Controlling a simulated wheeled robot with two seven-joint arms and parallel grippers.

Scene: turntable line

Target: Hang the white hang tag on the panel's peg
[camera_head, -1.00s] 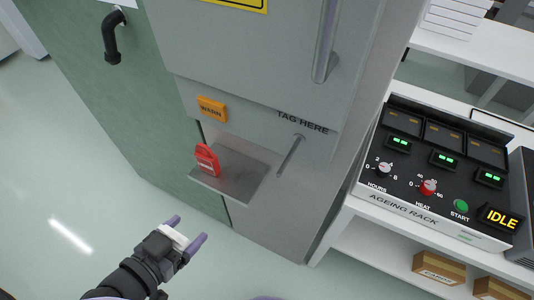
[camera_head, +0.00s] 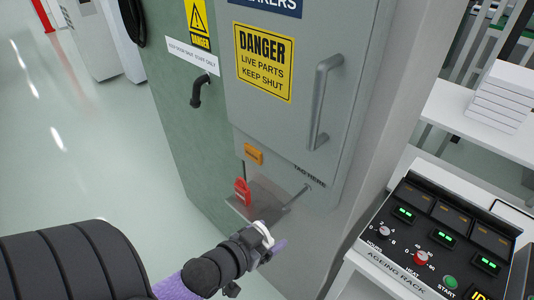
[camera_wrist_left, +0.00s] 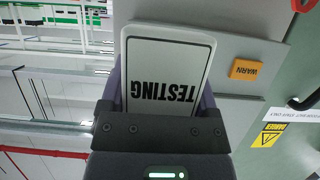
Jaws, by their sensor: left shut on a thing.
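The white hang tag (camera_wrist_left: 165,65), marked TESTING, is in my left gripper. It fills the middle of the left wrist view and reads upside down there. In the head view only a small white part of the tag (camera_head: 263,233) shows. My left gripper (camera_head: 268,242) is shut on it, in front of the small shelf's lower edge. The panel's peg (camera_head: 298,195) is a thin grey rod sticking out under the "TAG HERE" lettering, up and right of the gripper. The tag appears apart from the peg. My right gripper is out of view.
A red lockout piece (camera_head: 242,191) stands on the small metal shelf (camera_head: 268,207), under an orange WARN label (camera_head: 253,154). The cabinet door has a long handle (camera_head: 323,100). The ageing rack console (camera_head: 430,240) is at the right. Open floor lies left.

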